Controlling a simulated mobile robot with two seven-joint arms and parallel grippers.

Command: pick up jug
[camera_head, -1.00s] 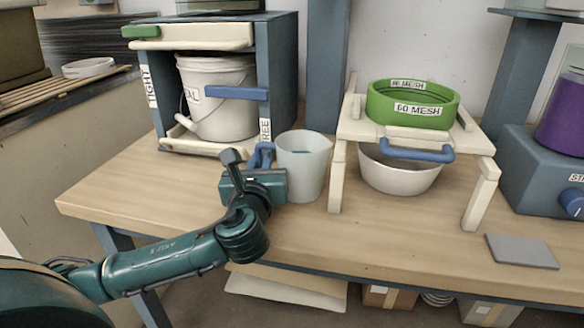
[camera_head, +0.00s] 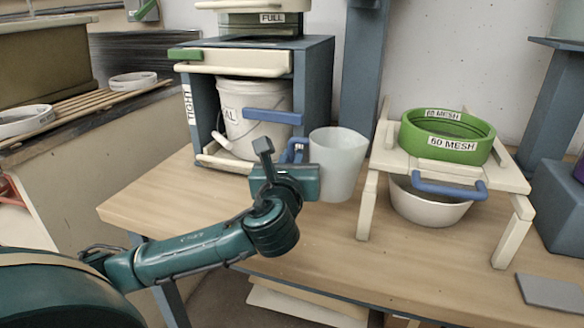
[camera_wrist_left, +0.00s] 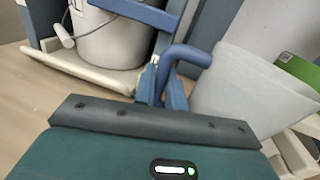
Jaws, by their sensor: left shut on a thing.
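The jug (camera_head: 338,168) is a translucent whitish, tapered vessel with a blue handle (camera_head: 298,148). It stands upright between the cabinet and the wooden stand, and appears raised a little above the bench. My left gripper (camera_head: 284,170) is at its left side, shut on the handle. In the left wrist view, the blue handle (camera_wrist_left: 186,54) passes between the fingers (camera_wrist_left: 163,82), and the jug body (camera_wrist_left: 245,95) is to the right. The jug's underside is hidden. My right gripper is not in view.
A blue-grey cabinet (camera_head: 322,75) with a white bucket (camera_head: 250,110) is behind the jug to the left. A cream stand (camera_head: 368,205) bears a green sieve (camera_head: 425,150) on the right, with a white bowl (camera_head: 430,207) under it. The bench front (camera_head: 400,260) is mostly clear.

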